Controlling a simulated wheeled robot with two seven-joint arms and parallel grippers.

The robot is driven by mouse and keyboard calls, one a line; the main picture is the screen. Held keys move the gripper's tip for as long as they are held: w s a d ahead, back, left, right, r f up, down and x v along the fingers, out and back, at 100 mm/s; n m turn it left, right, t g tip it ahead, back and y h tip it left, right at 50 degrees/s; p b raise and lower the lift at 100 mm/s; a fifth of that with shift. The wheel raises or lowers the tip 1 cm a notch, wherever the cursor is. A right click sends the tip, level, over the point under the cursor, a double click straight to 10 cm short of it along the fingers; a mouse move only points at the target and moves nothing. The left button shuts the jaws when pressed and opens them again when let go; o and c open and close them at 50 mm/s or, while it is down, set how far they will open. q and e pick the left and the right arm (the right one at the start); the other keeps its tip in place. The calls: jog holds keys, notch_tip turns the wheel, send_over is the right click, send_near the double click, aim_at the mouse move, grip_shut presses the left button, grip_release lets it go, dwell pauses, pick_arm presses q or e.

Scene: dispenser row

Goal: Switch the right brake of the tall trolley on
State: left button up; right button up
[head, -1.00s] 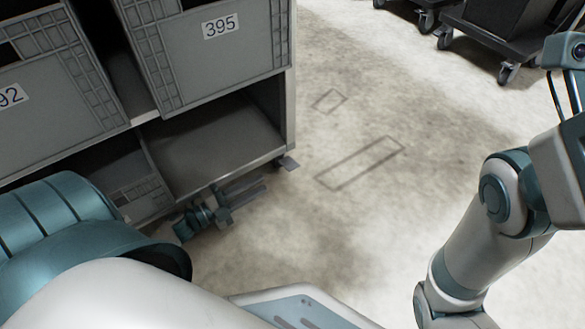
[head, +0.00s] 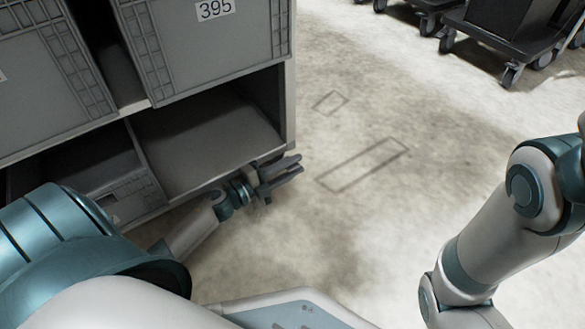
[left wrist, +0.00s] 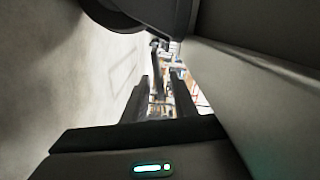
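The tall trolley (head: 289,100) is a grey rack with crates, at the left of the head view. My left gripper (head: 296,166) is low beside its bottom right front corner, with fingers pointing right. The fingers are apart and nothing shows between them. In the left wrist view the left gripper (left wrist: 162,97) lies alongside a long grey surface, with a dark rounded part, perhaps a wheel (left wrist: 120,12), above. The right brake cannot be made out in the head view; my gripper covers that corner. My right gripper is out of view; only its arm shows at the right.
A grey crate labelled 395 (head: 215,45) sits above an empty lower bay (head: 205,140). Dark wheeled trolleys (head: 505,40) stand at the back right. The concrete floor (head: 380,230) between is clear, with painted rectangles (head: 362,165) on it.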

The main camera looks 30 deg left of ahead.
pick_arm(q)
grip_shut()
jog(key=shift+f, duration=0.1)
jog(key=shift+d+f+m+b, duration=0.15)
jog(key=shift+f+m, duration=0.3)
jog(key=shift+m, duration=0.45)
jog(key=shift+a+f+m+b, duration=0.1)
jog(key=shift+f+m+b, duration=0.25)
jog(key=shift+m, duration=0.55)
jog(key=shift+f+m, duration=0.6)
jog(key=shift+m, duration=0.6)
grip_release()
jog(key=shift+s, duration=0.1)
